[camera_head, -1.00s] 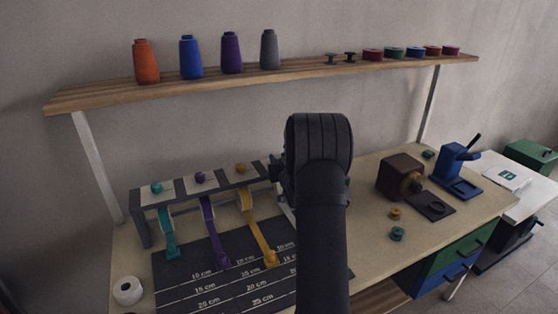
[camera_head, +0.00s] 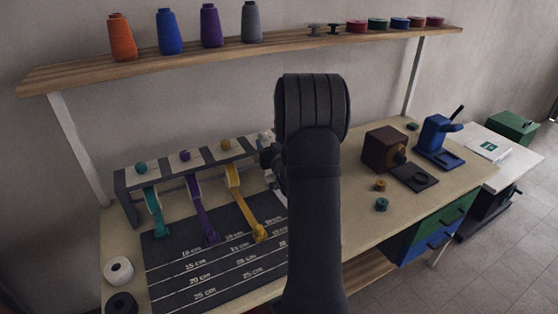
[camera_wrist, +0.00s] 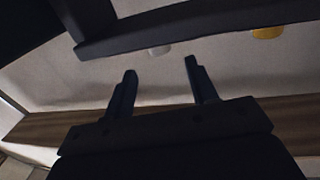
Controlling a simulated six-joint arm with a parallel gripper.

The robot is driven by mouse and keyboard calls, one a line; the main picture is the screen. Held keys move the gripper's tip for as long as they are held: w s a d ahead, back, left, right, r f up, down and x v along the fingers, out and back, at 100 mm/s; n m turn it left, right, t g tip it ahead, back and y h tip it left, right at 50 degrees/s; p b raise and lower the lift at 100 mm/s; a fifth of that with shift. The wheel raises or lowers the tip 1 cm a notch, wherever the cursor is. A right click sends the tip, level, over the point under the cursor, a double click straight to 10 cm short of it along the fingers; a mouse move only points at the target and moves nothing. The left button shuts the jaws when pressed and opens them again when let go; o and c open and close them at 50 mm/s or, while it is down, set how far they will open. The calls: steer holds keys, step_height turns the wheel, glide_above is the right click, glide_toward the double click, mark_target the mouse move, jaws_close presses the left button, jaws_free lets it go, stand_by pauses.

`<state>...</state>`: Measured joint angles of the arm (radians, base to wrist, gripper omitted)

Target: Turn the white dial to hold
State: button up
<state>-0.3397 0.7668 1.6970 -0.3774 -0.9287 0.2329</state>
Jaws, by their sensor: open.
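The dispenser rack (camera_head: 121,183) stands at the back left of the bench, with a row of coloured knobs on top. The white dial (camera_head: 265,136) is at its right end, beside my arm and partly hidden. In the wrist view a small white knob (camera_wrist: 160,50) shows just beyond the fingertips, under a dark bar. My gripper (camera_wrist: 160,72) is open with nothing between its two fingers, apart from the knob. In the head view my arm hides most of the gripper. I cannot read any hold mark or the dial's setting.
Teal (camera_head: 140,167), purple (camera_head: 184,155) and yellow (camera_head: 225,144) knobs sit along the rack, with straps below them on a dark measuring mat (camera_head: 165,252). A wooden shelf (camera_head: 285,50) with cones and spools runs above. A brown box (camera_head: 384,145) and blue press (camera_head: 437,137) stand right.

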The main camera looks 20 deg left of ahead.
mark_target(264, 135)
steer(key=v, duration=1.1)
steer(key=x, duration=1.7)
steer(key=shift+w+a, duration=0.15)
steer(key=shift+w, duration=0.05)
